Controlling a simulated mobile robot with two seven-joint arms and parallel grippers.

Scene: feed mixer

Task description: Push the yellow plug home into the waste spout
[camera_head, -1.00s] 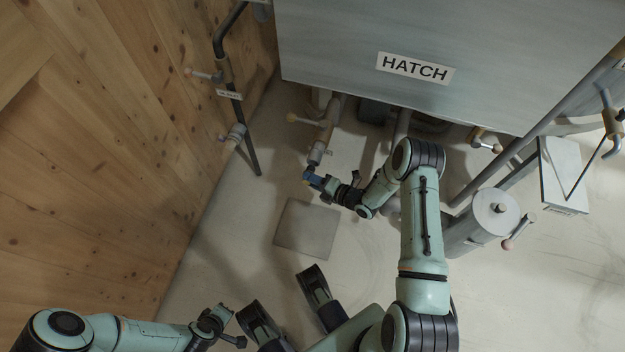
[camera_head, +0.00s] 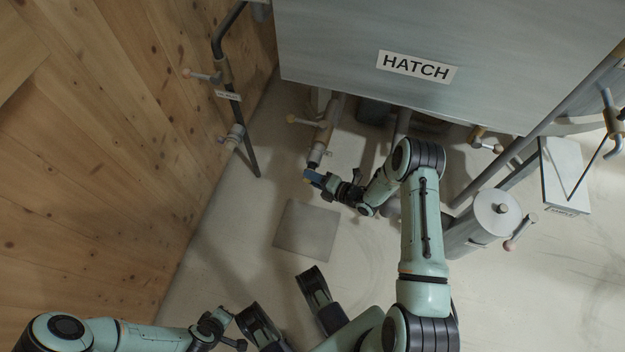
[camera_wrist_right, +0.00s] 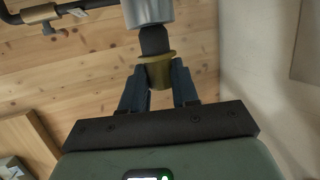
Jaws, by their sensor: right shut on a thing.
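The yellow plug (camera_wrist_right: 158,72) shows in the right wrist view as a yellow-olive collar with a dark stem above it. My right gripper (camera_wrist_right: 160,82) is shut on the collar, one bluish finger on each side. The dark stem reaches the mouth of the grey waste spout (camera_wrist_right: 148,12); a length of stem shows outside, and I cannot tell how much is inside. In the head view the right gripper (camera_head: 314,178) is just below the lower end of the spout (camera_head: 317,156). My left gripper (camera_head: 233,328) is open and empty at the lower left, far from the spout.
The large grey tank with the HATCH label (camera_head: 416,67) overhangs the spout. A handled valve (camera_head: 325,128) sits on the spout pipe. A dark pipe (camera_head: 244,130) runs beside the wooden wall (camera_head: 110,150) at left. A square floor plate (camera_head: 306,230) lies below; a grey cylinder (camera_head: 497,212) stands right.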

